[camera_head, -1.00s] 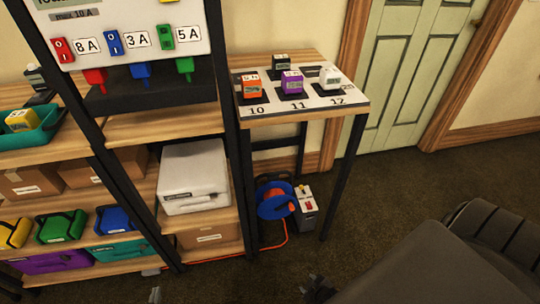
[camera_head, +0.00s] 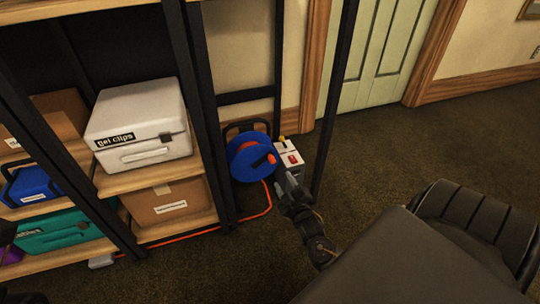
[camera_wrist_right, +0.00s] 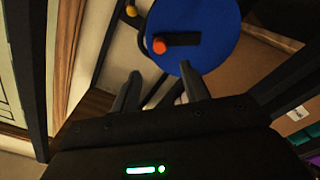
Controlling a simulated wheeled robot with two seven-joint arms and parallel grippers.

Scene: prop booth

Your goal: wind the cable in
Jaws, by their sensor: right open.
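The orange cable (camera_head: 262,212) runs from the reel along the floor, past the shelf's foot, to a grey block (camera_head: 101,261). My right gripper (camera_head: 282,172) is in front of the reel, close to the knob. In the wrist view its fingers (camera_wrist_right: 160,78) are apart, with the knob beyond their tips and nothing between them.
A white box (camera_head: 289,157) with red and yellow parts stands right of the reel. The shelf (camera_head: 160,232) with cases and cartons is at left.

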